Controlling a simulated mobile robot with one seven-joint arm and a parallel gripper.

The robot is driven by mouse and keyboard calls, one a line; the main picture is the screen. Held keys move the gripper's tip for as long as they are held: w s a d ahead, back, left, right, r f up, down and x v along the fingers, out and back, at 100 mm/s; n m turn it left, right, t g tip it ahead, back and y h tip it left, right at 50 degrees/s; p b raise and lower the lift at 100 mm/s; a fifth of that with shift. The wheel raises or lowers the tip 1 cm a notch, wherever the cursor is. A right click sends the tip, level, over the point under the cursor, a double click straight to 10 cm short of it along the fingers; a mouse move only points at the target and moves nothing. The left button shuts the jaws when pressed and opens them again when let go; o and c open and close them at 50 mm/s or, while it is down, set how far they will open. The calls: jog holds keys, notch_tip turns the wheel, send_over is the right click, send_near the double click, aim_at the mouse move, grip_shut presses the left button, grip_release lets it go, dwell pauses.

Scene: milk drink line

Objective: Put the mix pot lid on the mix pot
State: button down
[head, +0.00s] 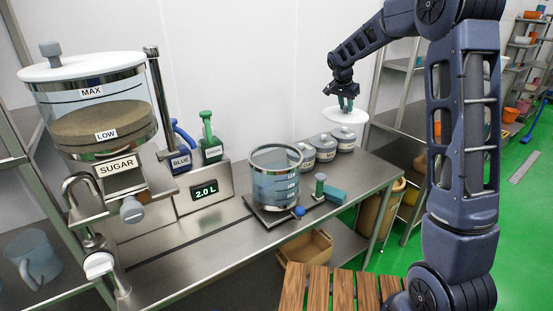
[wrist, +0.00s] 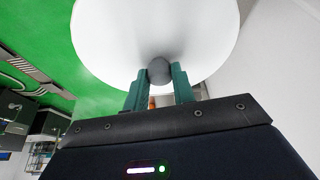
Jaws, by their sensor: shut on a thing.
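The mix pot lid (head: 345,116) is a white disc with a grey knob. My gripper (head: 346,103) is shut on the knob and holds the lid in the air, above and to the right of the mix pot. In the wrist view my green fingers (wrist: 158,88) close on the grey knob, and the white lid (wrist: 115,40) fills the top of the picture. The mix pot (head: 275,178) is a clear vessel with a metal rim and level marks, standing on a flat metal base on the steel counter. Its top is open.
Several labelled grey-lidded jars (head: 325,147) stand behind and right of the pot, below the lid. A green-handled tool (head: 320,186) and a teal block (head: 335,195) lie right of the pot. The sugar dispenser (head: 95,110) stands left.

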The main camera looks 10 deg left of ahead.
jog(key=s+a+r+n+y, duration=0.1)
jog(key=s+a+r+n, duration=0.1)
jog(key=s+a+r, duration=0.5)
jog(key=s+a+r+n+y, duration=0.1)
jog(key=s+a+r+n, duration=0.15)
jog(key=s+a, duration=0.8)
jog(key=s+a+r+n, duration=0.35)
jog(key=s+a, duration=0.25)
jog(key=s, duration=0.5)
notch_tip(320, 180, down, 18)
jog(key=m+t, duration=0.1)
jog(key=shift+a+f, duration=0.2)
jog(key=shift+f, duration=0.15)
jog(key=c, duration=1.2)
grip_release()
jog(key=shift+o, duration=0.2)
jog(key=v, duration=1.2)
jog(key=shift+d, duration=0.2)
